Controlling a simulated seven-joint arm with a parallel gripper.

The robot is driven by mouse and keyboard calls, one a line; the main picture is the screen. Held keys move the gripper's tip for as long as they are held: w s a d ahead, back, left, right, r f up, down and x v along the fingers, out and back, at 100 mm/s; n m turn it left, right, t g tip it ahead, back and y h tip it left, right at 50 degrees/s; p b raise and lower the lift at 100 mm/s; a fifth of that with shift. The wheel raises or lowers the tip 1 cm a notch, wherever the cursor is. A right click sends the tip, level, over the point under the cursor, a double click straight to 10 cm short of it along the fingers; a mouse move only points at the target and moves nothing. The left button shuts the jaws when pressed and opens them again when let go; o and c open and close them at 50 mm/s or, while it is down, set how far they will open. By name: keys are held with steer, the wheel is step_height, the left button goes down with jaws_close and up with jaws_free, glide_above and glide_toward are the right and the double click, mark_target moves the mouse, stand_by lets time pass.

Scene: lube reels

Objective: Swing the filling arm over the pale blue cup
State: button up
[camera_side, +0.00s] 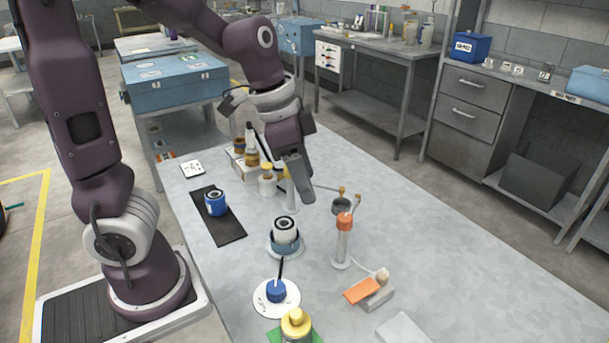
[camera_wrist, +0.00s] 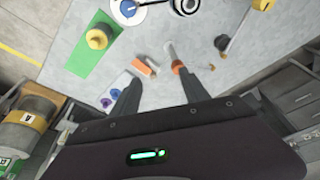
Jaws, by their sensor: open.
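My gripper (camera_side: 303,194) points down above the middle of the table, its jaws apart and empty. Its two fingers also show in the wrist view (camera_wrist: 160,90). A metal post with an orange collar (camera_side: 344,223) stands right of and nearer than the gripper; the collar also shows in the wrist view (camera_wrist: 177,67). A thin grey arm with a brass tip (camera_side: 342,189) reaches out near a dark grey cup (camera_side: 341,207). A white spool with a dark top (camera_side: 285,228) sits in a dull blue round holder (camera_side: 285,247). I cannot tell whether this holder is the pale blue cup.
A blue spool (camera_side: 215,203) stands on a black mat (camera_side: 232,226). A blue knob (camera_side: 276,290) on a white disc and a yellow piece (camera_side: 296,323) on green lie nearer. An orange-and-grey block (camera_side: 374,292) is at front right. The table's right side is mostly clear.

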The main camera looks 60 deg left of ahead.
steer(key=shift+c, duration=0.5)
steer(key=w+a+n, duration=0.1)
steer(key=w, duration=0.1)
steer(key=w+a+n+y, duration=0.1)
steer(key=w+a+n, duration=0.3)
steer(key=w, duration=0.1)
steer(key=shift+a+f+y, duration=0.15)
steer(key=shift+f+y, duration=0.15)
steer(key=shift+f, duration=0.1)
steer(key=c, duration=0.8)
steer(key=w+a+f+n, duration=0.1)
steer(key=w+a+n, duration=0.1)
steer(key=w+a, duration=0.1)
steer(key=w+a+f+n+y, duration=0.1)
steer(key=w+a+n, duration=0.2)
steer(key=a, duration=0.1)
steer(key=w+a+f+n+y, duration=0.1)
steer(key=w+a+n, duration=0.1)
steer(key=w+a, duration=0.1)
steer(key=shift+a+f+n, duration=0.15)
steer(key=shift+f+n, duration=0.1)
steer(key=shift+n, duration=0.15)
jaws_close()
steer(key=a+x, duration=0.1)
steer(key=x, duration=1)
steer(key=shift+n, duration=0.3)
steer(key=s+d, duration=0.2)
steer(key=d, duration=0.1)
steer(key=shift+s, duration=0.4)
steer(key=shift+s, duration=0.1)
